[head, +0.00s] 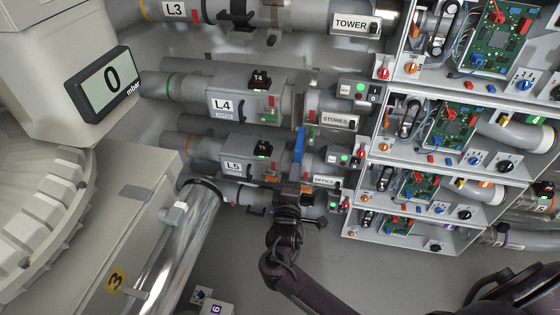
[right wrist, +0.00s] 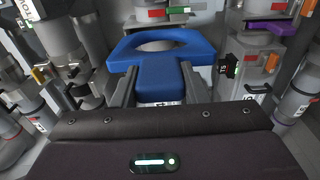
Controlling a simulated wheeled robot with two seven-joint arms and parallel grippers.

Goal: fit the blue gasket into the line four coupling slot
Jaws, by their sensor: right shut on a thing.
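The blue gasket (head: 299,147) shows nearly edge-on in the head view, as a thin upright strip. In the right wrist view the gasket (right wrist: 158,72) is a flat ring with a tab. My right gripper (head: 291,188) is shut on that tab, with one finger on each side. The line four pipe, labelled L4 (head: 222,105), lies above and left of the gasket. Its coupling slot (head: 297,108) seems to be the gap before the STORES pipe. The gasket appears below this slot, beside the L5 line; depth is unclear. My left gripper is not in view.
The L5 pipe (head: 233,166) and OFFICE label (head: 324,181) flank the gasket closely. Circuit-board shelves (head: 385,145) stand to the right. A shiny metal tube (head: 190,245) and a pressure display (head: 107,85) are on the left.

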